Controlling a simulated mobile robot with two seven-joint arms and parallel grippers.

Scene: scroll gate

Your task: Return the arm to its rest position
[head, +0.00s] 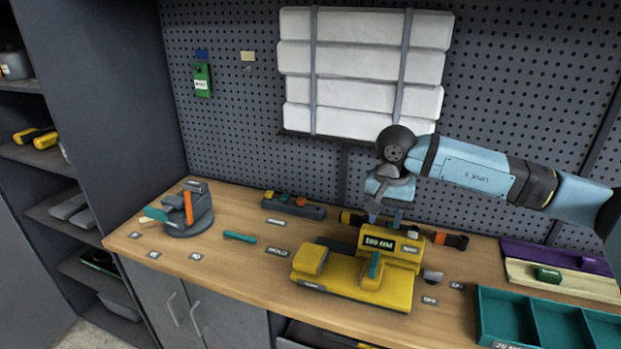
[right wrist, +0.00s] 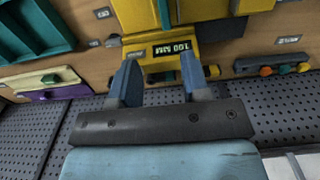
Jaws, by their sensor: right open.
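My right arm (head: 480,172) reaches in from the right in the head view, light blue with dark joints. My right gripper (head: 384,214) points down above the back of the yellow machine (head: 340,279) with the "100 MM" display (head: 379,244). In the right wrist view the two blue-grey fingers of the right gripper (right wrist: 160,82) stand apart with nothing between them. The display (right wrist: 171,50) shows beyond the fingertips. I cannot tell whether the fingers touch the machine. My left gripper is not in view.
A grey device (head: 188,212) stands at the bench's left, with a teal bar (head: 239,237) beside it. A teal divided tray (head: 480,320) and a purple-and-cream block (head: 560,272) are at right. Pegboard (head: 240,130) with white wrapped panels (head: 362,75) stands behind.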

